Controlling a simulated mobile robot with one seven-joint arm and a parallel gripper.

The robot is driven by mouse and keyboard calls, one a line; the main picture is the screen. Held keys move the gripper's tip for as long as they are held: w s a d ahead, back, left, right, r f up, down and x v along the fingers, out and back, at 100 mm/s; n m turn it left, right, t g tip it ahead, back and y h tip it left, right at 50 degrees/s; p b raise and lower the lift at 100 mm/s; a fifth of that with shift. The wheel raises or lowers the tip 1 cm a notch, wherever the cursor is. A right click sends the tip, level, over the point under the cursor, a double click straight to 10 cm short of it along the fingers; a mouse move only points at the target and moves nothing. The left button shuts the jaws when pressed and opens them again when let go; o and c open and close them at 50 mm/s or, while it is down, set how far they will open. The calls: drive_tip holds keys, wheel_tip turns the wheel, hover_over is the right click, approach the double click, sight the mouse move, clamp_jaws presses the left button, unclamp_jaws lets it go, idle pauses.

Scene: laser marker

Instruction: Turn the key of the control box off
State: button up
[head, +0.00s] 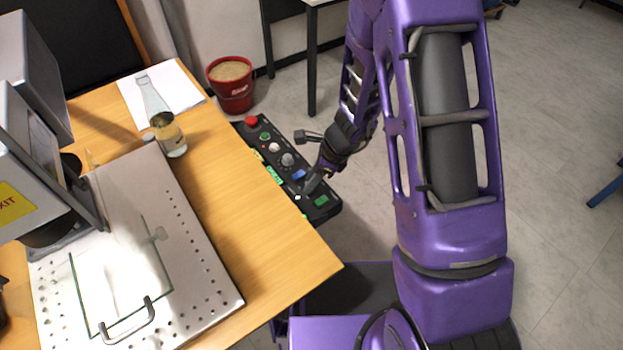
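The control box (257,141) is a long black panel along the right edge of the wooden table. I cannot tell which fitting is the key.
The wooden table (225,160) holds a perforated metal plate (205,262) with a handle, a glass bottle (172,139) with liquid and white paper (188,92). The grey laser machine stands at left. A red bucket (231,95) is on the floor.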

clamp_jaws()
drive_tip(key=shift+n, duration=0.3)
drive_tip(key=n+g+p, duration=0.1)
drive_tip(key=n+p, duration=0.1)
drive_tip(key=shift+w+r+n, duration=0.1)
drive_tip(key=shift+r+n, duration=0.05)
drive_tip(key=shift+n, duration=0.25)
drive_tip(key=n+g+p, duration=0.1)
drive_tip(key=n, duration=0.2)
drive_tip(key=shift+w+n+g, duration=0.1)
drive_tip(key=shift+n+g, duration=0.2)
drive_tip(key=n, duration=0.2)
drive_tip(key=n+g+h, duration=0.1)
drive_tip(key=n, duration=0.2)
drive_tip(key=shift+w+g+h, duration=0.1)
drive_tip(key=shift+g+h, duration=0.2)
drive_tip(key=n+h, duration=0.1)
drive_tip(key=n, duration=0.2)
drive_tip(key=n+g+h, duration=0.1)
drive_tip(key=n, duration=0.1)
drive_tip(key=shift+a+n, duration=0.15)
drive_tip(key=shift+n, duration=0.25)
